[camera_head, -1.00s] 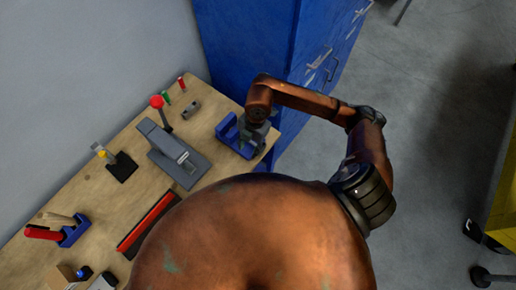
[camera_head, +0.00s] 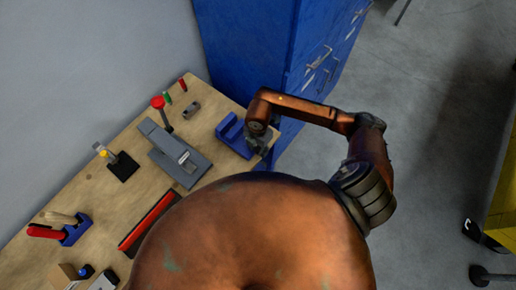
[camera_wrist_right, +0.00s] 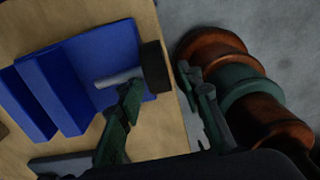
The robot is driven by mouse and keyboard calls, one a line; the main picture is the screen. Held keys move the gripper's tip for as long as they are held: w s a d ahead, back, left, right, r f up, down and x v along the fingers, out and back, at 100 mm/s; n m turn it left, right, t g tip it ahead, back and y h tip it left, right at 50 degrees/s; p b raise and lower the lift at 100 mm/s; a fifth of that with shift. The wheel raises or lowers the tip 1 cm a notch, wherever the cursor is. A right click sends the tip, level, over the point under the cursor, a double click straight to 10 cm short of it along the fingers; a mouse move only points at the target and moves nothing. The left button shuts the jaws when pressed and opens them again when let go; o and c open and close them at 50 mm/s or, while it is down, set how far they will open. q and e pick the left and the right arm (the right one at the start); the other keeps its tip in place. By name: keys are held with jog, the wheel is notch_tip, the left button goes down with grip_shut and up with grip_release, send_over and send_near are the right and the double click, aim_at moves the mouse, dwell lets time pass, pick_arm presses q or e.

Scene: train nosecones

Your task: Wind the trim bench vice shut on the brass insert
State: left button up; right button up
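The blue bench vice (camera_head: 229,130) sits at the bench's right end, by the blue cabinet. In the right wrist view the vice (camera_wrist_right: 95,62) shows upright blue jaws, a short grey spindle (camera_wrist_right: 116,78) and a dark round knob (camera_wrist_right: 156,67) at its end. My right gripper (camera_head: 262,146) is at the knob side of the vice. In the wrist view its fingers (camera_wrist_right: 162,82) are apart, one on each side of the knob; contact cannot be told. I cannot make out a brass insert in either view. My left gripper is out of view.
The wooden bench (camera_head: 212,98) also bears a grey tool with a red-knobbed lever (camera_head: 177,152), a small grey block (camera_head: 191,110), a black-based fixture (camera_head: 122,167) and a red strip (camera_head: 150,219). The blue cabinet (camera_head: 245,45) stands close behind the vice.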

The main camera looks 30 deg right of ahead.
grip_shut()
jog(key=shift+d, duration=0.1)
dwell(0.5)
jog(key=y, duration=0.1)
jog(key=g+y+b, duration=0.1)
jog(key=y, duration=0.1)
jog(key=shift+w+d+r+b, duration=0.1)
jog(key=shift+w+d+b, duration=0.05)
jog(key=shift+d+b, duration=0.15)
jog(key=g+y+b, duration=0.1)
jog(key=y, duration=0.3)
jog(key=shift+w+d+g+b, duration=0.2)
jog(key=shift+d+g+b, duration=0.15)
jog(key=shift+g, duration=0.05)
jog(key=y+b, duration=0.1)
jog(key=g+y+b, duration=0.1)
jog(key=y, duration=0.1)
jog(key=shift+w+d+b, duration=0.15)
jog(key=shift+d+b, duration=0.15)
jog(key=shift+b, duration=0.1)
jog(key=y+b, duration=0.1)
jog(key=g+y+b, duration=0.1)
jog(key=y+b, duration=0.1)
jog(key=shift+d+f+g, duration=0.2)
jog(key=shift+g, duration=0.1)
jog(key=shift+w+d+r+g+y+b, duration=0.15)
jog(key=shift+g+y+b, duration=0.15)
jog(key=shift+y+b, duration=0.7)
